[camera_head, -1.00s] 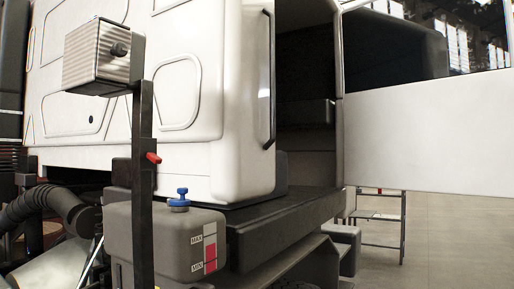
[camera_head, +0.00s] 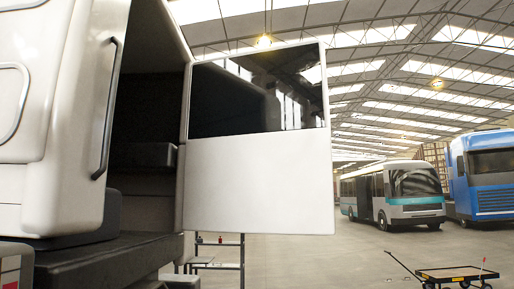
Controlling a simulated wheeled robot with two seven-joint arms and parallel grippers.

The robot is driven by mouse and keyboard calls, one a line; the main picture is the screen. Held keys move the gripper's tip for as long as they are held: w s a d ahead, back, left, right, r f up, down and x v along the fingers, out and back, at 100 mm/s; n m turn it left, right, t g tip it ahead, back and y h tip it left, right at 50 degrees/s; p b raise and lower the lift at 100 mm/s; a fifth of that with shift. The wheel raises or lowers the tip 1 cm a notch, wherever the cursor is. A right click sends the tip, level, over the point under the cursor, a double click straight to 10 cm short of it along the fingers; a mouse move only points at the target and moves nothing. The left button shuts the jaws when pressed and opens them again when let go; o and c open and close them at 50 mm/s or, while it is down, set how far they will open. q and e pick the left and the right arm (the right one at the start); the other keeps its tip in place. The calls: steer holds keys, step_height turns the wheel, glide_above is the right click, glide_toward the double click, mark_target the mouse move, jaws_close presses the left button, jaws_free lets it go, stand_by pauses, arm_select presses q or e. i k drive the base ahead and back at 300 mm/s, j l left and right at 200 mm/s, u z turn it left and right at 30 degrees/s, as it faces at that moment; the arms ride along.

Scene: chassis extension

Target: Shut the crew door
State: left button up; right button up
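The crew door (camera_head: 258,185) stands wide open in the middle of the head view. It is a white panel with a dark window (camera_head: 258,95) in its upper half, joined at its left edge to the cab. The white cab (camera_head: 60,120) fills the left side, with a dark vertical grab handle (camera_head: 109,110) beside the doorway. The doorway (camera_head: 143,130) is open and dark inside. Neither of my grippers is in view.
A black step ledge (camera_head: 110,262) lies below the doorway. A metal step stand (camera_head: 242,262) is behind the door's lower edge. A flat cart (camera_head: 456,274) stands at the lower right. A teal-and-white bus (camera_head: 400,192) and a blue vehicle (camera_head: 485,175) are farther back. Open floor (camera_head: 330,265) lies right of the door.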

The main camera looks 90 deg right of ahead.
mark_target(259, 155)
steer(key=z, duration=3.45)
steer(key=i, duration=6.75)
steer(key=u, duration=3.55)
